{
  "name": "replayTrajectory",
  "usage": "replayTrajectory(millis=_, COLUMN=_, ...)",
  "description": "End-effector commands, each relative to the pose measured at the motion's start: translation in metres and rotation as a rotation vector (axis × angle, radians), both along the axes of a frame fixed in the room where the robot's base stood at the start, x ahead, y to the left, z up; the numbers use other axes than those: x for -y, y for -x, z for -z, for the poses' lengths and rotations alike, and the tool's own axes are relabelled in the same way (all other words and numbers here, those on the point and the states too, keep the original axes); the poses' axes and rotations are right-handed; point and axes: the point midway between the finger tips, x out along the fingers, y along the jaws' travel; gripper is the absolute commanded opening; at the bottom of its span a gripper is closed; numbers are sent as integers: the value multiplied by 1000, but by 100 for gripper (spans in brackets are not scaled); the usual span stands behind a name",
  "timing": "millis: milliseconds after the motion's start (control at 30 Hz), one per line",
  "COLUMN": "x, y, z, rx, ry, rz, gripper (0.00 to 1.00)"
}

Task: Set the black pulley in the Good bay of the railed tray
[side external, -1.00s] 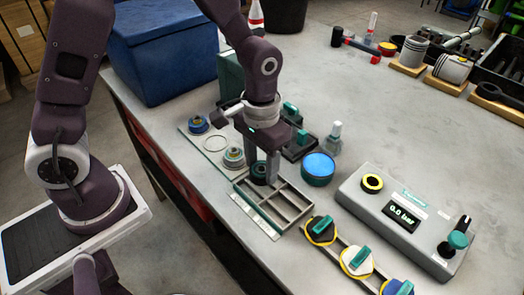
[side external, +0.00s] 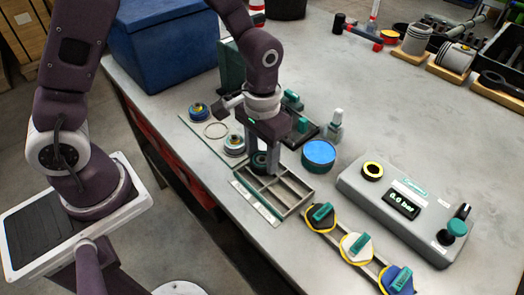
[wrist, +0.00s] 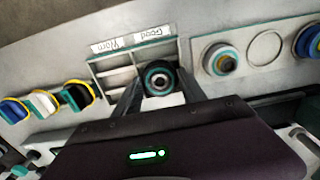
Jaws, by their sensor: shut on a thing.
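The black pulley (wrist: 159,79), a dark ring with a teal rim and pale centre, sits between my gripper's fingertips (wrist: 158,88) in the wrist view. My gripper (side external: 263,158) is shut on it, pointing down at the back left end of the railed tray (side external: 287,187). The tray (wrist: 102,68) also shows in the wrist view, with the Worn label (wrist: 107,46) and the Good label (wrist: 153,33) along its far edge. The pulley is on the Good side, over or in the lower compartment there. I cannot tell whether it touches the tray floor.
Several other round parts stand near the tray, including one pulley (side external: 235,145) and a blue-topped tin (side external: 319,153). Yellow-edged pieces with teal handles (side external: 320,215) lie in front right, beside a grey gauge box (side external: 400,205). A blue bin (side external: 160,55) stands behind.

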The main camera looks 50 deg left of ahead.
Motion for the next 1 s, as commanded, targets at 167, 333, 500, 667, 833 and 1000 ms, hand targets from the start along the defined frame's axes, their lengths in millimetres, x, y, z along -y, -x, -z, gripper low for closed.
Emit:
replayTrajectory(millis=167, x=0, y=0, z=5, rx=0, ry=0, rz=0, gripper=2)
replayTrajectory(millis=333, x=0, y=0, z=10, rx=0, ry=0, rz=0, gripper=2)
replayTrajectory(millis=500, x=0, y=0, z=15, rx=1, ry=0, rz=0, gripper=52)
replayTrajectory(millis=667, x=0, y=0, z=14, rx=1, ry=0, rz=0, gripper=74)
replayTrajectory(millis=833, x=0, y=0, z=14, rx=0, ry=0, rz=0, gripper=74)
replayTrajectory(millis=1000, x=0, y=0, z=14, rx=0, ry=0, rz=0, gripper=85)
